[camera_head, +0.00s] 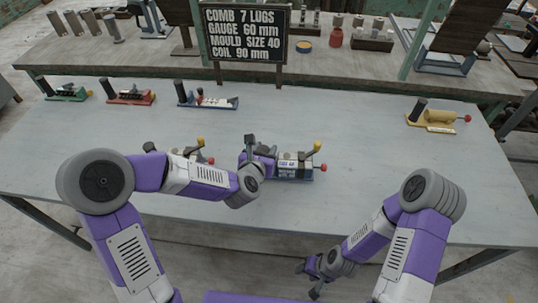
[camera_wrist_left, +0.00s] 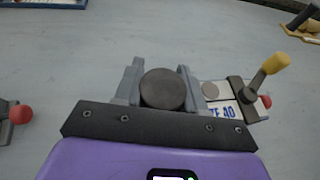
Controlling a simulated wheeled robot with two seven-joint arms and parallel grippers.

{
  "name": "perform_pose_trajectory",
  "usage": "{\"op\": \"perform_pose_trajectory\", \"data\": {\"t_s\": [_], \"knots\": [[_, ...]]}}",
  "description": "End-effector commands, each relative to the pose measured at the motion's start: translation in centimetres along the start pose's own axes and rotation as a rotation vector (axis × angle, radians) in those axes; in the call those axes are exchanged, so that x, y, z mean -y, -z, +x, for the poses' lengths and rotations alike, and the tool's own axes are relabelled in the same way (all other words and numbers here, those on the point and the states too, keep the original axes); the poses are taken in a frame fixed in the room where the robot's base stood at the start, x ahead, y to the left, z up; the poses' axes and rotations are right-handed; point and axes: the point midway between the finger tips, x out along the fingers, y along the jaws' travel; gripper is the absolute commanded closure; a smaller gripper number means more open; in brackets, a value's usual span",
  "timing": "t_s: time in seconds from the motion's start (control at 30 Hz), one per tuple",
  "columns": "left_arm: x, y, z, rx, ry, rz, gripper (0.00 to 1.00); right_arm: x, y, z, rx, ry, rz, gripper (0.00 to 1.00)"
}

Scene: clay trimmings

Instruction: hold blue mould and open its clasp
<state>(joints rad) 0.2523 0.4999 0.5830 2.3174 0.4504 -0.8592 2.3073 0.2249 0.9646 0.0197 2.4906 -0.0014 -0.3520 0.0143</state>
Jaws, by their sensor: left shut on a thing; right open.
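A mould with a dark blue base and a white label reading 40 (camera_head: 293,172) sits on the grey table near its middle. It has a yellow-tipped lever (camera_head: 317,147) standing up at its right end and a red knob (camera_head: 323,168). My left gripper (camera_head: 251,153) is at its left end. In the left wrist view the gripper (camera_wrist_left: 162,85) is shut around the mould's dark round post (camera_wrist_left: 163,90); the yellow lever (camera_wrist_left: 270,69) stands tilted to the right of it. My right gripper (camera_head: 316,271) is open and empty, low in front of the table's near edge.
Another mould with a yellow lever (camera_head: 200,143) is partly hidden behind my left arm. Green (camera_head: 68,95), red (camera_head: 130,98), blue (camera_head: 210,103) and yellow (camera_head: 436,119) devices stand farther back. A sign (camera_head: 246,33) reads mould size 40. The table right of the mould is clear.

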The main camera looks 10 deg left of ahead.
Motion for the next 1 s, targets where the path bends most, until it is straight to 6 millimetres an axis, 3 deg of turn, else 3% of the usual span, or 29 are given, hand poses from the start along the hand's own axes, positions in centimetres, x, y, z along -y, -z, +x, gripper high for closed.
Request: {"op": "perform_pose_trajectory", "data": {"t_s": [0.03, 0.2, 0.4, 1.0], "knots": [[0.0, -1.7, -0.6, 0.011, -0.002, 0.000, 1.00, 0.3, 0.0, -0.7, 0.000, 0.000, 0.000, 0.52], [0.0, -4.8, -1.9, 0.010, -0.002, 0.000, 1.00, 0.7, -0.1, -1.9, 0.000, 0.000, 0.000, 0.52], [0.0, -6.8, -2.8, 0.006, -0.001, -0.001, 1.00, 0.9, -0.1, -2.4, 0.000, 0.000, 0.000, 0.52], [0.1, -4.6, -1.9, 0.005, 0.000, 0.000, 1.00, -0.2, 0.0, 0.6, 0.000, 0.000, 0.000, 0.52]]}}
